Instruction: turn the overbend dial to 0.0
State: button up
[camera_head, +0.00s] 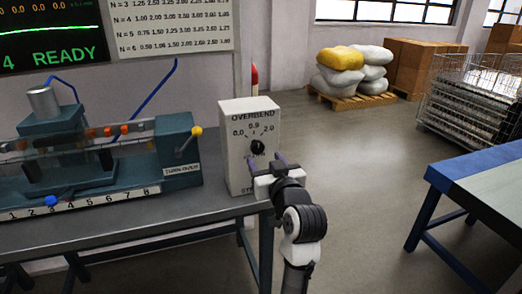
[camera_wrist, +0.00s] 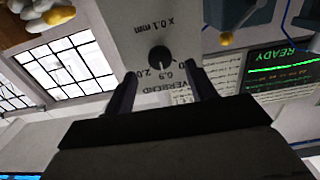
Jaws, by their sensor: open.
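The overbend box (camera_head: 237,172) is a pale upright box at the right end of the bench. Its black round dial (camera_head: 257,147) sits on the front face under a scale with 0.0 at left, a middle mark reading about 0.9, and 2.0 at right. Which mark the dial points to is too small to tell. My gripper (camera_head: 266,160) is open in front of the box, near the dial. In the wrist view the face appears upside down, and the dial (camera_wrist: 160,58) lies between and beyond my two fingertips (camera_wrist: 163,75), with nothing visibly held.
A teal fixture (camera_head: 180,150) with a yellow-knobbed lever stands left of the box on the grey bench (camera_head: 130,222). A red-tipped post (camera_head: 254,78) rises behind the box. A blue-edged table (camera_head: 470,175) stands at right. The floor between is clear.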

aim_at(258, 149)
jog(key=x, duration=0.4)
jog(key=shift+w+a+p, duration=0.15)
jog(key=shift+w+p, duration=0.15)
jog(key=shift+w, duration=0.1)
jog(key=c, duration=1)
